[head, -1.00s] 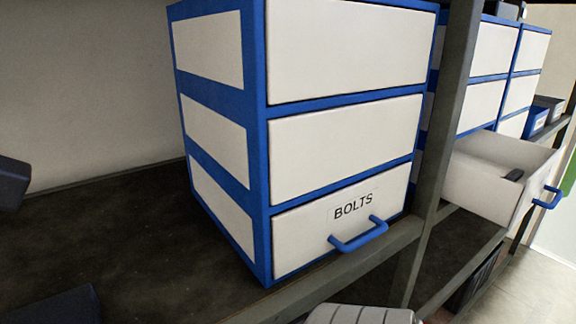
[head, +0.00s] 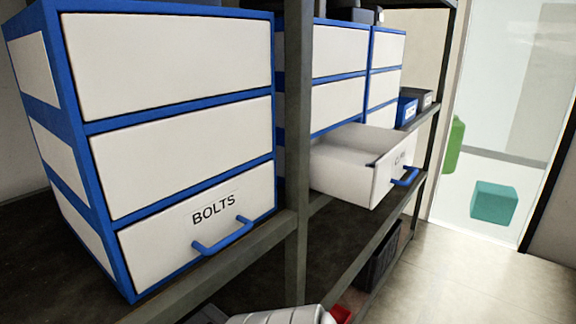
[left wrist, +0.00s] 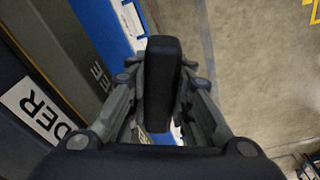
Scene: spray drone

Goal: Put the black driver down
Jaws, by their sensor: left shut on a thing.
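In the left wrist view my left gripper (left wrist: 160,110) is shut on a dark, block-shaped thing, the black driver (left wrist: 161,75), which sticks out between the fingers. The far end of the driver is hidden by its own body. A blue edge and a dark surface with a label reading "DER" (left wrist: 40,108) lie beside the gripper on the left. Neither gripper can be made out in the head view, and my right gripper is not in view.
A blue and white cabinet (head: 75,130) with a shut "BOLTS" drawer (head: 200,225) stands on a dark shelf. Open floor (head: 460,275) lies on the right.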

